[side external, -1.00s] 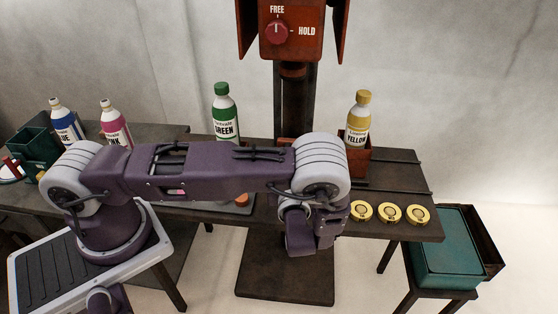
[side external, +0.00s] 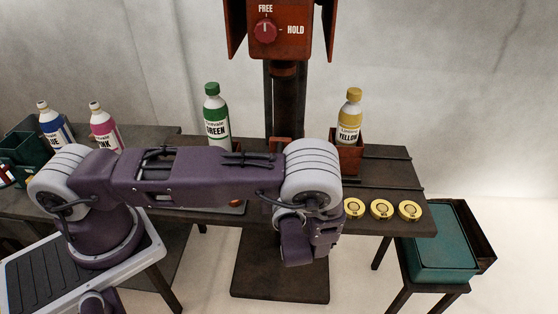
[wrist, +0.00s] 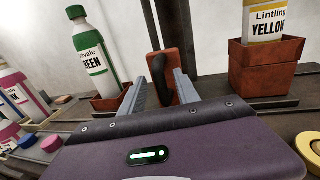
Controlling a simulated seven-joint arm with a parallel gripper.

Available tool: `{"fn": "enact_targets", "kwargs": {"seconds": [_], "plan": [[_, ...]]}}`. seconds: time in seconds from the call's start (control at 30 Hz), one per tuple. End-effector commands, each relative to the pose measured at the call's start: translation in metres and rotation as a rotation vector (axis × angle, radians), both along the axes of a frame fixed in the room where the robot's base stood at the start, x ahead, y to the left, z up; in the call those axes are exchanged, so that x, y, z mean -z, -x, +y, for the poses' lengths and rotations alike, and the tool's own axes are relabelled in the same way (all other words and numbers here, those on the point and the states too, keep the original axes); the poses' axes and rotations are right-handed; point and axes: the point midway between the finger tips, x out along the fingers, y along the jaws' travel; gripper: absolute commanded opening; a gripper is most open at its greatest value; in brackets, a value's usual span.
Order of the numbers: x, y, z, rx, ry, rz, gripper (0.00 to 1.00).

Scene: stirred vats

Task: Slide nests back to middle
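The yellow-labelled bottle (side external: 349,120) stands upright in a rust-red nest (side external: 347,160) on the right. The green-labelled bottle (side external: 216,120) stands to the left; its nest (wrist: 108,104) shows in the wrist view. The yellow bottle's nest also shows in the wrist view (wrist: 265,68). Between them is a rust-red block (wrist: 174,62) with a dark upright handle. My gripper (wrist: 160,88) has its grey fingers apart, facing this block and handle; whether they touch it I cannot tell. In the side view my arm hides the fingers.
Dark rails (side external: 385,187) run along the bench. Several gold discs (side external: 381,209) lie at its front right. Blue (side external: 55,128) and pink (side external: 104,130) bottles stand at left. A red post has a FREE/HOLD knob (side external: 265,31), and a teal bin (side external: 437,245) stands right.

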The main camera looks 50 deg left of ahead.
Motion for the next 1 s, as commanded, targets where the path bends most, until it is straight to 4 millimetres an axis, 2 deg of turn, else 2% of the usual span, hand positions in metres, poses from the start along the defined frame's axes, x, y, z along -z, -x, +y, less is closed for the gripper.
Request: {"fn": "enact_targets", "kwargs": {"seconds": [0.1, 0.23, 0.6, 0.67, 0.77, 0.9, 1.0], "plan": [[0.000, 0.014, -0.022, 0.005, 0.001, 0.000, 0.38], [0.000, 0.023, -0.036, 0.002, 0.001, 0.000, 0.38], [-0.005, 0.027, -0.037, -0.023, 0.021, -0.008, 0.38], [-0.019, 0.032, -0.030, -0.091, 0.082, -0.030, 0.38], [-0.059, 0.053, -0.009, -0.311, 0.286, -0.107, 0.38], [-0.114, 0.104, 0.012, -0.654, 0.654, -0.257, 0.38], [-0.146, 0.142, 0.013, -0.859, 0.923, -0.388, 0.38]]}}
